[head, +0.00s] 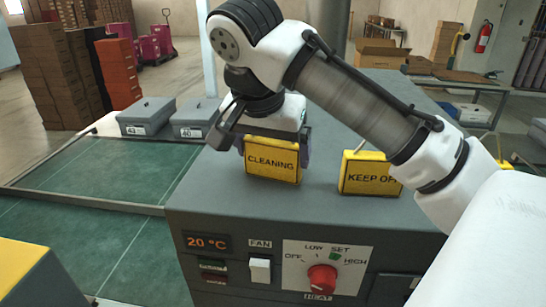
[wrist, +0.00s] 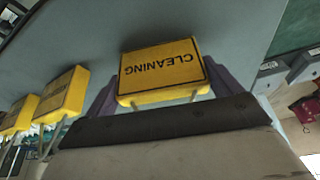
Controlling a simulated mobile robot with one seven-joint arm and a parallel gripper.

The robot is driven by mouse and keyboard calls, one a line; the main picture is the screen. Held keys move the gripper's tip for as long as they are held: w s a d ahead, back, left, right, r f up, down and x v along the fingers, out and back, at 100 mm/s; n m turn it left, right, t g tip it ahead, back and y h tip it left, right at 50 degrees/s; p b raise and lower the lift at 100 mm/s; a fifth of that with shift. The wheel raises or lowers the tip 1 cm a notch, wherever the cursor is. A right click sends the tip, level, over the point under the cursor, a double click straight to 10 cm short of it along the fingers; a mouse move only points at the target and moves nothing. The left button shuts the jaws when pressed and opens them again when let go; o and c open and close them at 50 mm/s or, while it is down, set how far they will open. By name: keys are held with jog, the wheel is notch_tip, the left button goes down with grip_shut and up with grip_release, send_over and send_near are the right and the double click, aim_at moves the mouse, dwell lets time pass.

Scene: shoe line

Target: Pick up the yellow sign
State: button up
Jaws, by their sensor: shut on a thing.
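The yellow sign reading CLEANING (head: 271,163) is upright on or just above the grey top of a machine; I cannot tell if it touches. My gripper (head: 274,148) comes down from above and is shut on this sign, with a finger at each side. In the wrist view the CLEANING sign (wrist: 162,68) appears upside down between the purple-grey fingers of my gripper (wrist: 163,88). A second yellow sign, KEEP OFF (head: 362,174), stands to the right, partly hidden by my arm. It also shows in the wrist view (wrist: 64,93).
The grey machine (head: 225,205) has a heat panel with a red knob (head: 321,278) on its front. Another yellow sign (wrist: 18,113) shows at the wrist view's left edge. Two grey lidded boxes (head: 146,115) (head: 194,117) are at the left, beside a mostly clear green surface (head: 100,170).

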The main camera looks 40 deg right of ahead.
aim_at(272, 142)
jog(key=shift+r, duration=0.1)
notch_tip(272, 142, up, 10)
jog(key=p, duration=0.5)
dwell(0.9)
